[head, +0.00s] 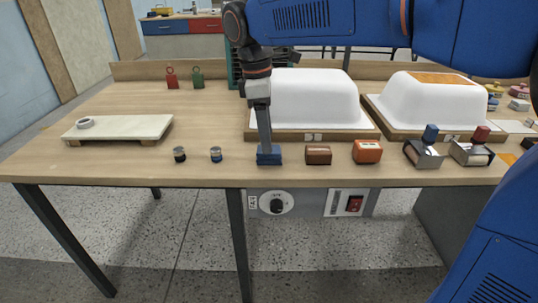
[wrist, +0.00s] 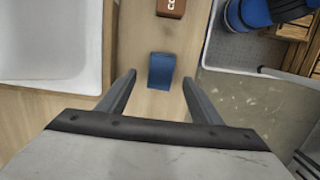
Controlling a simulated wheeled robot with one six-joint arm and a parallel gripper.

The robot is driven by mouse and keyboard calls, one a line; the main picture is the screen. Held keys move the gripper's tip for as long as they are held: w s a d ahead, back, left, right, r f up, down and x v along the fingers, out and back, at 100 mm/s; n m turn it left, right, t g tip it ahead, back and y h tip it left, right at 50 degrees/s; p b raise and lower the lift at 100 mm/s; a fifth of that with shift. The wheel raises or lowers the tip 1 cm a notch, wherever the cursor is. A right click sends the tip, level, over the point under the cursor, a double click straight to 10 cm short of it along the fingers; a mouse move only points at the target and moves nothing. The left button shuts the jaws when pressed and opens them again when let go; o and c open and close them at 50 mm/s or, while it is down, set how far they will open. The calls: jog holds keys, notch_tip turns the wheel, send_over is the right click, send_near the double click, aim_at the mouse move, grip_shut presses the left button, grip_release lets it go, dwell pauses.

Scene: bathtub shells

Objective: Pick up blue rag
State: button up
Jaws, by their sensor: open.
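The blue rag (head: 268,157), a small folded-looking block, lies near the front edge of the wooden table. It also shows in the wrist view (wrist: 161,70). My gripper (head: 264,143) points straight down over it in the head view, with the finger ends hiding part of its top. In the wrist view my gripper (wrist: 158,78) is open, and the rag lies in line with the gap between the two fingertips. I cannot tell how far the tips are above it. Nothing is held.
A brown block (head: 318,155) and an orange block (head: 367,152) stand right of the rag, two small jars (head: 216,155) left. A white tub shell (head: 310,97) on a wooden base stands behind, another (head: 425,100) farther right. A pale board (head: 120,128) lies left.

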jog(key=shift+d+f, duration=0.15)
jog(key=shift+f, duration=1.05)
jog(key=shift+d+f, duration=0.1)
jog(key=shift+f, duration=1.05)
jog(key=shift+c, duration=0.6)
jog(key=c, duration=1)
notch_tip(320, 180, up, 10)
jog(key=shift+r, duration=0.1)
jog(key=shift+o, duration=0.4)
jog(key=shift+d, duration=0.1)
